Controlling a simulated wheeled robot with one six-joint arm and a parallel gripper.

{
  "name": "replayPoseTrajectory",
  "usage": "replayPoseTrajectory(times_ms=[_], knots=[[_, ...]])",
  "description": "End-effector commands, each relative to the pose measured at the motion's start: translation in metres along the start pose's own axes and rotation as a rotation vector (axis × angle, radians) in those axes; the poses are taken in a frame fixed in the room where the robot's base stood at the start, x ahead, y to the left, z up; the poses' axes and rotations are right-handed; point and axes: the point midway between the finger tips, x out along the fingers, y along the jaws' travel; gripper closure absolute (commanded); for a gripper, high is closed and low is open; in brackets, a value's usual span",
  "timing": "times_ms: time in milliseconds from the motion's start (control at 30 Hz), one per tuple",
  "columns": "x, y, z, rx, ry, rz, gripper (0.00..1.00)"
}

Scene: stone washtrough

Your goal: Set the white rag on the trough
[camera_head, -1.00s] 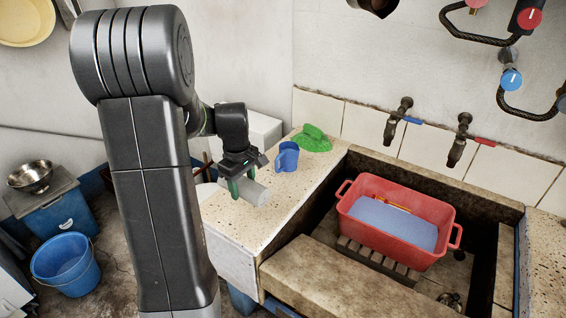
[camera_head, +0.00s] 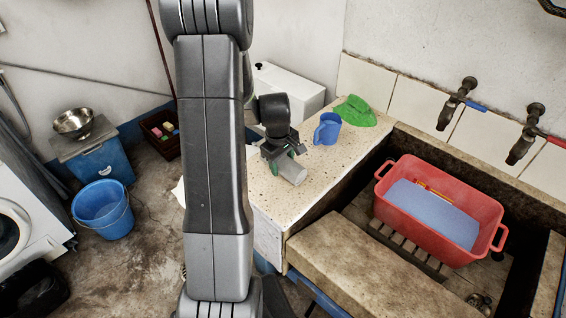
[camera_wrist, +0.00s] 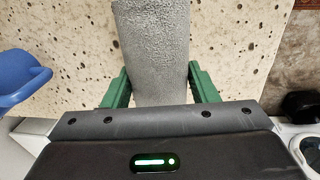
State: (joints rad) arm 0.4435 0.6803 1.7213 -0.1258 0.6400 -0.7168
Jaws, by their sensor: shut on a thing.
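My gripper (camera_head: 284,160) is shut on a light grey, rough-textured rolled cloth (camera_head: 293,173), the rag-like thing in view; it looks grey rather than white. In the wrist view the roll (camera_wrist: 152,45) lies between the green fingers (camera_wrist: 158,88) and points away from the wrist. The roll is over the speckled worktop, near its left edge; I cannot tell whether it touches. The stone trough (camera_head: 345,255) is to the right, with a sunken basin. Part of the worktop's left side is hidden by my arm.
A blue mug (camera_head: 328,130) and a green cloth (camera_head: 357,111) sit behind the roll. A red tub (camera_head: 397,215) with bluish contents stands in the basin under two taps (camera_head: 458,103). The worktop in front of the mug is mostly clear. A blue bucket (camera_head: 102,208) stands on the floor.

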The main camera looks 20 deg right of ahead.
Motion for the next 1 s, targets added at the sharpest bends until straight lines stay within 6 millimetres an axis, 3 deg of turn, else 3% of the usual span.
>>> replayPoseTrajectory(times_ms=[467,500,600,1000], knots=[[0.0127,-0.0015,0.0000,0.000,0.001,0.000,0.88],[0.0128,-0.0015,0.0000,0.000,0.001,0.000,0.45],[0.0116,-0.0014,0.0000,0.000,0.001,0.000,0.25],[0.0052,-0.0005,-0.0002,0.000,0.001,0.001,0.25]])
